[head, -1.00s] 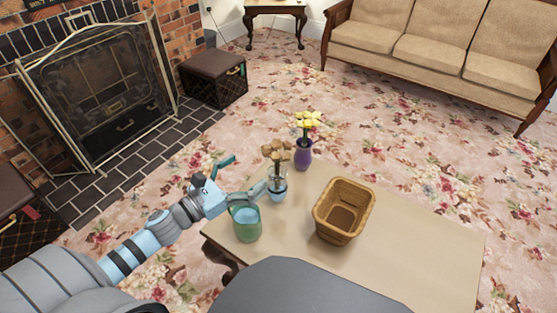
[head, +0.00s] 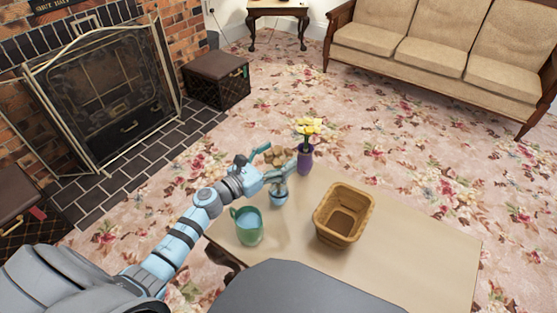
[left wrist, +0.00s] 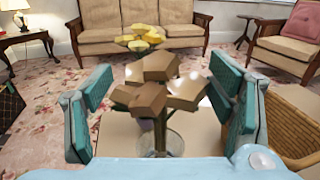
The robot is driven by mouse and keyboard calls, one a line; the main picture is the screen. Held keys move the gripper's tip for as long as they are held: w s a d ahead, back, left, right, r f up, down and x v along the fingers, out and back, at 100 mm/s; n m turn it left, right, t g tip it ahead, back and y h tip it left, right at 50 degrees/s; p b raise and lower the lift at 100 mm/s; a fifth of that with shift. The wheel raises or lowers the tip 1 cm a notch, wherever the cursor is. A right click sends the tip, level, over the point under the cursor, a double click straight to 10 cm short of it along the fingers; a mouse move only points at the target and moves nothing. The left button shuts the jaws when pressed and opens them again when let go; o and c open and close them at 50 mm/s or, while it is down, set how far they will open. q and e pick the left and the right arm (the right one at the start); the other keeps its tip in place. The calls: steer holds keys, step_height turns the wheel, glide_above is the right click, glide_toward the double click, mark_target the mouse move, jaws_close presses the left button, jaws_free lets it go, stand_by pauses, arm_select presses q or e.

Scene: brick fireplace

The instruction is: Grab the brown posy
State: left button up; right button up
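The brown posy (head: 279,157) stands in a small glass vase (head: 279,192) with a blue band, at the table's far left part. In the left wrist view the brown posy (left wrist: 155,88) shows as blocky brown blooms on a dark stem. My left gripper (head: 276,165) is at the posy, with its teal fingers apart. In the left wrist view the fingers of my left gripper (left wrist: 160,110) stand on either side of the blooms, with gaps visible. My right gripper is not in view.
A purple vase with yellow flowers (head: 308,128) stands just behind the posy. A green mug (head: 247,226) stands in front-left of it, and a wicker basket (head: 367,207) to the right. The table (head: 430,255) is bare further right.

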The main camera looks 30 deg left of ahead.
arm_select(q)
steer(key=c, duration=0.5)
steer(key=shift+r, duration=0.1)
steer(key=shift+c, duration=0.2)
